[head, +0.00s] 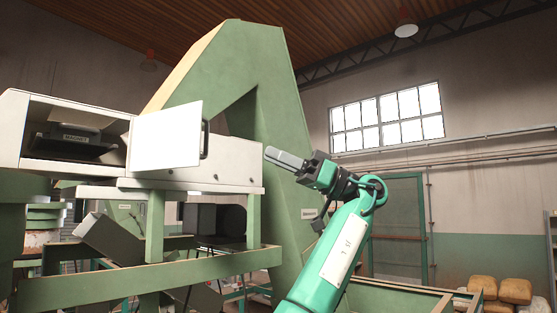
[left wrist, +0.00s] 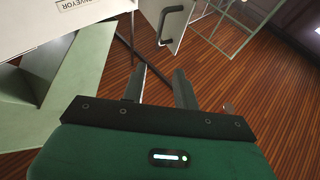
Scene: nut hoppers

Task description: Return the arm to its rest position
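My left arm, teal green, rises from the bottom of the head view, and its gripper (head: 284,158) points up and to the left. The gripper is to the right of the white cabinet and apart from its open door, as far as the view shows. In the left wrist view the two dark fingers (left wrist: 159,86) stand apart with nothing between them. My right gripper is in neither view.
A white cabinet (head: 230,165) with an open door (head: 165,137) stands at left on a green frame (head: 155,225). A tall green chute (head: 275,110) rises behind. A white panel marked CONVEYOR (left wrist: 60,18) shows in the wrist view. Sacks (head: 515,291) lie at lower right.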

